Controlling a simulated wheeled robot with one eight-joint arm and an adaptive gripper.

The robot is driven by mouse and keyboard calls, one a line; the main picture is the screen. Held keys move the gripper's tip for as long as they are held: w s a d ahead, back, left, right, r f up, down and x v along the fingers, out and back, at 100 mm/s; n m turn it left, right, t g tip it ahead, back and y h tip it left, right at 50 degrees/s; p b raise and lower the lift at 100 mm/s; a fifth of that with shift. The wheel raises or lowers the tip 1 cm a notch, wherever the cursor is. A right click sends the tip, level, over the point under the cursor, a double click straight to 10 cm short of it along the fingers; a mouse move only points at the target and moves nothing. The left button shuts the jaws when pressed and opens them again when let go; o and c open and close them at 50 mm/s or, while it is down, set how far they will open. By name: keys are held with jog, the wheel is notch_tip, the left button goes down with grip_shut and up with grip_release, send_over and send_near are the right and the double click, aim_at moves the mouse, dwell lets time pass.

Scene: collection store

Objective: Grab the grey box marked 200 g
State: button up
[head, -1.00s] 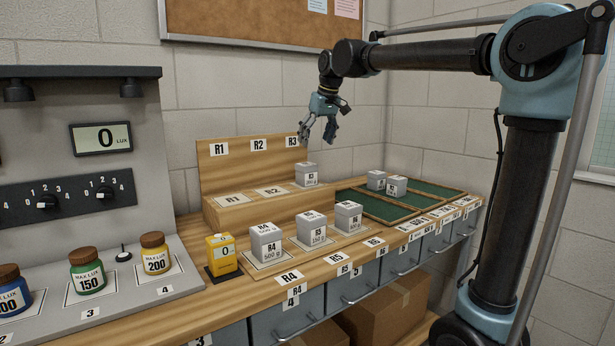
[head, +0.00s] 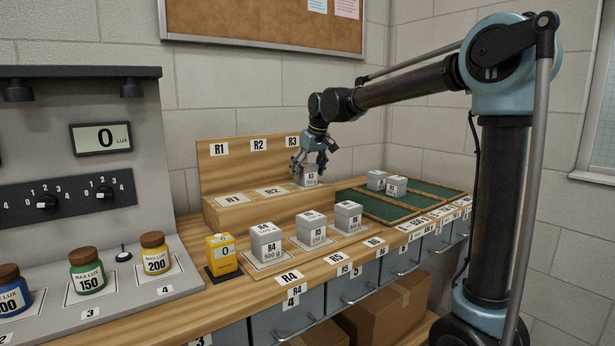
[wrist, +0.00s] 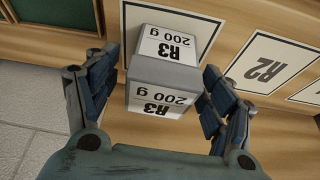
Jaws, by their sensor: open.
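The grey box marked R3 and 200 g (head: 310,179) stands on the R3 spot of the raised wooden step. In the wrist view the box (wrist: 160,82) sits upright between my two fingers, its 200 g labels upside down in the picture. My gripper (head: 310,168) is open and lowered around the box from above. The wrist view shows my gripper (wrist: 158,103) with a finger on each side; the right finger is very close to the box, and I cannot tell if it touches.
Grey boxes R4 (head: 266,243), R5 (head: 311,228) and R6 (head: 348,216) stand along the front of the counter. The R1 and R2 spots (head: 270,191) on the step are empty.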

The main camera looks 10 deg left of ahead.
jog(key=shift+w+a+f, duration=0.15)
jog(key=shift+f, duration=0.55)
jog(key=shift+c, duration=0.6)
grip_shut()
jog(key=shift+r, duration=0.15)
